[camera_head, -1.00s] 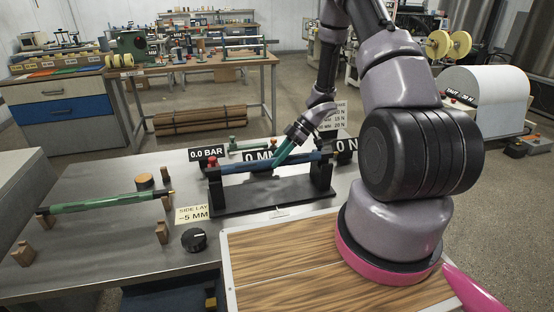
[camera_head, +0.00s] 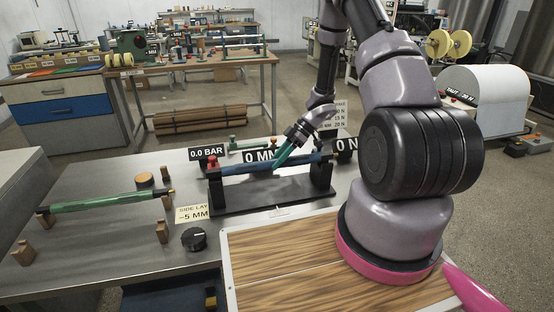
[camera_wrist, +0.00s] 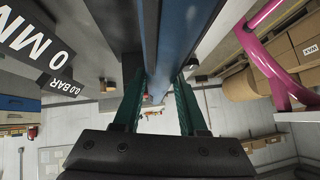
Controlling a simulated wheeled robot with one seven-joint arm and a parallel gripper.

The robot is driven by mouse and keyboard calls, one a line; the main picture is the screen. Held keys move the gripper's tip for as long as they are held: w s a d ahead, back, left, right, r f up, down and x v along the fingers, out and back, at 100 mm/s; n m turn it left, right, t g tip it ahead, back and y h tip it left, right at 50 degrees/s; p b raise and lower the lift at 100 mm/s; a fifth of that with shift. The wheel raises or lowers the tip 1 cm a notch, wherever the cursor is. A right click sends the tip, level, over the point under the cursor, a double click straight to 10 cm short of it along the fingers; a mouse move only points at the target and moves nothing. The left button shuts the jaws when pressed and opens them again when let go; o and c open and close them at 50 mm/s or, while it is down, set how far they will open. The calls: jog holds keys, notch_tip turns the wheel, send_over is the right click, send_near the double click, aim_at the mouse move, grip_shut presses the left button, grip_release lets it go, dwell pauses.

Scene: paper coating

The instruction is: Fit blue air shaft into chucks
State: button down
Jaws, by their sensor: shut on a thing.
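The blue air shaft (camera_head: 244,166) lies across the black stand (camera_head: 250,199) on the table, spanning its two upright chuck posts, the left one (camera_head: 215,188) with a red knob and the right one (camera_head: 322,174). I cannot tell whether its ends are seated in the chucks. My gripper (camera_head: 279,163) has green fingers and is shut on the shaft near its middle, reaching down from behind at a slant. In the wrist view the blue shaft (camera_wrist: 178,40) runs between the fingers of my gripper (camera_wrist: 160,105).
A green shaft (camera_head: 105,202) rests on wooden supports at the left. A black knob (camera_head: 194,239) and a "-5 MM" side lay sign (camera_head: 192,214) are left of the stand. Signs reading 0.0 BAR (camera_head: 208,153) and 0 MM stand behind it.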

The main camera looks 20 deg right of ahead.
jog(key=shift+f, duration=1.55)
jog(key=shift+c, duration=1.9)
grip_release()
jog(key=shift+d, duration=0.1)
jog(key=v, duration=1)
jog(key=shift+d+r, duration=0.2)
jog(key=shift+d, duration=0.05)
jog(key=shift+w+r, duration=0.1)
jog(key=shift+w, duration=0.05)
